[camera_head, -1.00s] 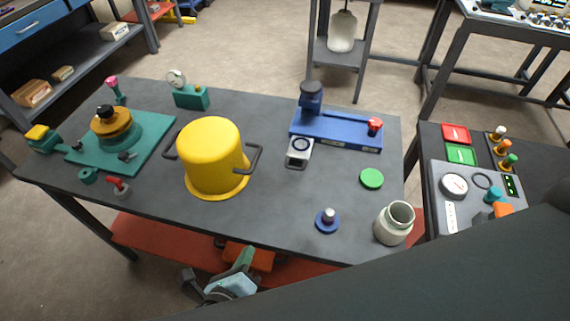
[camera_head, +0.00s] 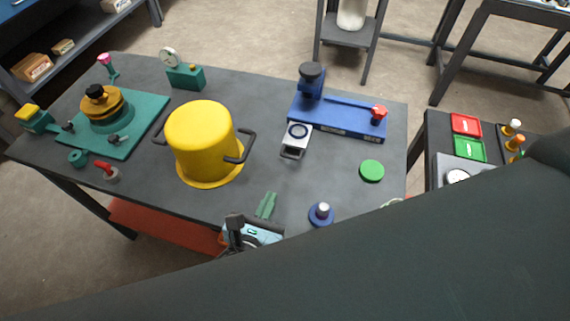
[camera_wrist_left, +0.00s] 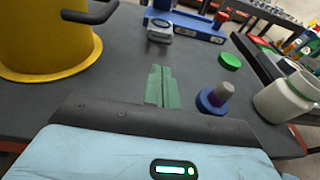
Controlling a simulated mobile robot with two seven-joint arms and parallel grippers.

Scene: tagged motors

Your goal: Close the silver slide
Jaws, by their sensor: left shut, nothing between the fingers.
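The silver slide (camera_head: 297,136) sticks out from the front left of the blue fixture (camera_head: 338,116). It has a dark ring on top and a loop handle at its near end. It also shows at the top of the left wrist view (camera_wrist_left: 160,28). My left gripper (camera_head: 267,205), with green fingers, is over the table's front edge, nearer than the slide and apart from it. Its fingers (camera_wrist_left: 162,86) are together and empty, pointing towards the slide in the left wrist view. My right gripper is not in view.
A yellow pot (camera_head: 203,145) with dark handles stands left of the slide. A blue disc with a silver knob (camera_head: 321,213) and a green disc (camera_head: 372,170) lie to the right. Bare tabletop lies between gripper and slide.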

